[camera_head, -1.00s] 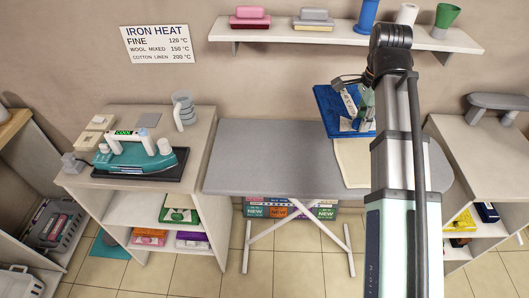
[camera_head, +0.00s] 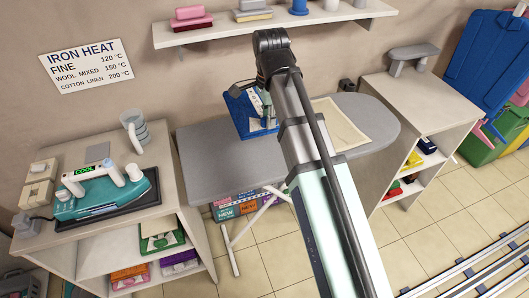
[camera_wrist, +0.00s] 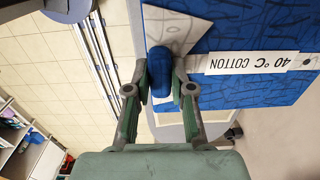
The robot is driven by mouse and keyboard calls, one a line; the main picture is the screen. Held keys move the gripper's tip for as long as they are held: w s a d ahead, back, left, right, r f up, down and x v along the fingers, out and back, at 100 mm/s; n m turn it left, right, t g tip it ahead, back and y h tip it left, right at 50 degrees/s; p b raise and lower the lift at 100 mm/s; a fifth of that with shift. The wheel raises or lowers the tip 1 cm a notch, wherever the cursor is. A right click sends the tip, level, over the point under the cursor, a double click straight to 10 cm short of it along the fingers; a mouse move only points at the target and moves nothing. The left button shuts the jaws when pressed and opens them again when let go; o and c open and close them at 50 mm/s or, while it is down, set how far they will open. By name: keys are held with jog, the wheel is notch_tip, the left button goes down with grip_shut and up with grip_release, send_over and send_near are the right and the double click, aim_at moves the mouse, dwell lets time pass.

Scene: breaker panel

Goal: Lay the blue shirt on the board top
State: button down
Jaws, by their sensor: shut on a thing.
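The blue shirt (camera_head: 238,108) is a flat folded piece with a white label reading 40 °C COTTON, seen upside down in the wrist view (camera_wrist: 290,30). My gripper (camera_wrist: 161,78) is shut on a rounded blue bit at the shirt's edge. In the head view my gripper (camera_head: 266,103) is at the shirt's right side, partly hidden by my arm. The shirt is over the back middle of the grey board top (camera_head: 205,160); I cannot tell whether it touches. My arm hides part of the board.
A cream cloth (camera_head: 340,125) lies on the board right of my arm. A teal iron (camera_head: 105,190) stands on the left cabinet. A right cabinet (camera_head: 415,100) flanks the board, and a wall shelf (camera_head: 225,30) hangs behind. The board's left end is clear.

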notch_tip(320, 180, down, 15)
jog(key=p, duration=0.3)
jog(key=shift+a+f, duration=0.1)
jog(key=shift+f, duration=0.05)
jog(key=c, duration=1)
grip_release()
jog(key=shift+s+r+b, duration=0.1)
jog(key=shift+r+b, duration=1.1)
jog(key=shift+r, duration=4.8)
